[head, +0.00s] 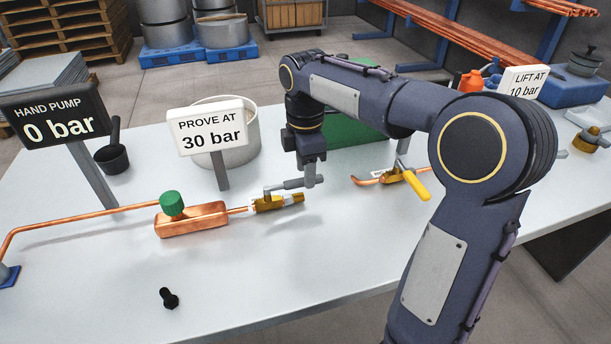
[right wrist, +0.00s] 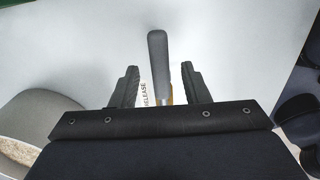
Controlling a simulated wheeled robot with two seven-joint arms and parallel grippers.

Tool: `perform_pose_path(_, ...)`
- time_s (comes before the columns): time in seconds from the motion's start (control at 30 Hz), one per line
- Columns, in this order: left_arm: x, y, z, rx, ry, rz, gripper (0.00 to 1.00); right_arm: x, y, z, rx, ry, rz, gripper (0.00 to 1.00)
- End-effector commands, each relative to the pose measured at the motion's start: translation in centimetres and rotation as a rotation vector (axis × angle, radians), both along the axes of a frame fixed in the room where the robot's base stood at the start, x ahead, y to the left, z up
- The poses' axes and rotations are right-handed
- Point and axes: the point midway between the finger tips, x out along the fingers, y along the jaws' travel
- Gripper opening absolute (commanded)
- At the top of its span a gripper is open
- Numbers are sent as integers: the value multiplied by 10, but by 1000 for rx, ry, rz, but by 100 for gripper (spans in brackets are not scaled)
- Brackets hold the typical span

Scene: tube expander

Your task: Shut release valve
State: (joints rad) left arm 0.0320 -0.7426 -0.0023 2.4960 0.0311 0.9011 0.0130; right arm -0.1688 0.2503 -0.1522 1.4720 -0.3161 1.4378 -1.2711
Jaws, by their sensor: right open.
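The release valve (head: 277,203) is a brass fitting at the right end of the copper pipe line on the table. Its grey lever (head: 292,184) lies across above it, pointing right. My right gripper (head: 309,163) is above the lever, pointing down. In the right wrist view, the lever (right wrist: 158,58) lies between the two open fingers of my right gripper (right wrist: 158,84), with a gap on each side. A "RELEASE" label (right wrist: 145,95) and a little brass show beside it. The valve's body is mostly hidden there. My left gripper is out of view.
A copper block (head: 192,221) with a green knob (head: 172,203) joins the valve on the left. A yellow-handled valve (head: 407,182) lies to the right. Signs read "HAND PUMP 0 bar" (head: 52,116) and "PROVE AT 30 bar" (head: 211,127). A black bolt (head: 169,298) stands in front.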

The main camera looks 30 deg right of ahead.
Motion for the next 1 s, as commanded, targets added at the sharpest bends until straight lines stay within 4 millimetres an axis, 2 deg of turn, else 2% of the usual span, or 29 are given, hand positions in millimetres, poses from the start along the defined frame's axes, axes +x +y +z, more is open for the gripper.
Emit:
perform_pose_path(0.13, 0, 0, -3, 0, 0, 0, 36, 0, 0, -13, 1, 0, -1, 42)
perform_pose_path(0.43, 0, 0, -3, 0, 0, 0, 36, 0, 0, -15, 1, -1, -2, 42)
perform_pose_path(0.77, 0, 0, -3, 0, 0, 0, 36, 0, 0, -15, 1, -1, -2, 0)
perform_pose_path(1.0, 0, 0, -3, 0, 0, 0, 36, 0, 0, -14, 2, -1, -2, 0)
